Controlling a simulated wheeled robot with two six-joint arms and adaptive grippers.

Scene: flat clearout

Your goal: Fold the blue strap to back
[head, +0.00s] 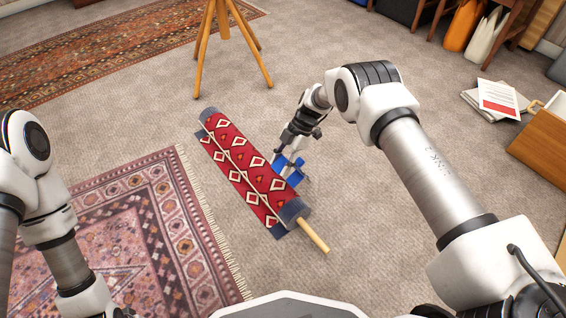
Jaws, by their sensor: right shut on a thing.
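A blue strap (293,177) shows at the right side of a red patterned rolled rug (248,172). The roll lies slantwise on the carpet, with a wooden pole (314,236) sticking out of its near end. My right gripper (286,166) reaches down beside the roll and is shut on the blue strap. The fingers partly cover the strap, and I cannot tell how far it runs under the roll. My left arm is at the left edge; its gripper is out of view.
A fringed patterned rug (130,240) lies left of the roll, and a long red runner (110,52) lies behind. Wooden tripod legs (203,45) stand beyond the roll. Papers (497,98) and a wooden box (541,143) are at right. Grey carpet is clear around the roll's near end.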

